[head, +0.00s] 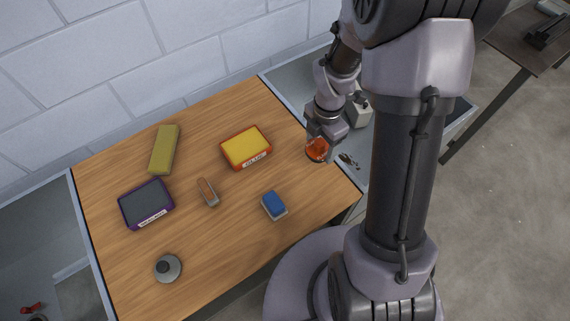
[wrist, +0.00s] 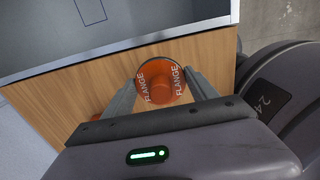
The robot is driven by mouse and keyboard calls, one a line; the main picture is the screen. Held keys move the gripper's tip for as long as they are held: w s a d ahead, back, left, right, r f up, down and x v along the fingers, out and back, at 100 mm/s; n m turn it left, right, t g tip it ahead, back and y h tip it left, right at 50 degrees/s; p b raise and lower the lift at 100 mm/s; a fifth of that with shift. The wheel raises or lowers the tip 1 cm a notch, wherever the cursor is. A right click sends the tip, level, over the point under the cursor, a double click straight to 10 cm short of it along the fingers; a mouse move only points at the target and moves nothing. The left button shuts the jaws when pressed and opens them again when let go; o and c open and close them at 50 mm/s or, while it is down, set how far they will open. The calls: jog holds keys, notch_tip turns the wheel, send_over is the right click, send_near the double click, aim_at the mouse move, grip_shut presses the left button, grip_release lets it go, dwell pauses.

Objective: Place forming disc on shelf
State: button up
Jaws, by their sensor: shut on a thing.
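My gripper (head: 322,140) is at the right edge of the wooden table in the head view. It is shut on an orange disc (head: 317,152). In the wrist view my gripper (wrist: 160,80) has its two fingers on either side of the orange disc (wrist: 163,72), which is lettered FLANGE. A grey round piece with a knob (head: 168,267) lies at the table's front left. I cannot tell which surface is the shelf.
A grey surface (wrist: 110,30) with a dark rectangle outline shows in the wrist view.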

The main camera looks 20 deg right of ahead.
jog(key=a, duration=0.2)
jog(key=a+b, duration=0.1)
jog(key=a, duration=0.2)
jog(key=s+a, duration=0.1)
jog(key=a, duration=0.1)
jog(key=shift+a+f, duration=0.35)
jog(key=shift+f, duration=0.05)
jog(key=shift+s+a+f+b, duration=0.15)
jog(key=shift+f+b, duration=0.4)
jog(key=shift+f, duration=0.35)
jog(key=shift+w+a+f+b, duration=0.15)
jog(key=shift+f+b, duration=0.35)
jog(key=shift+f, duration=0.35)
jog(key=shift+s, duration=0.15)
jog(key=shift+f, duration=0.15)
jog(key=o, duration=1.9)
jog(key=shift+o, duration=0.2)
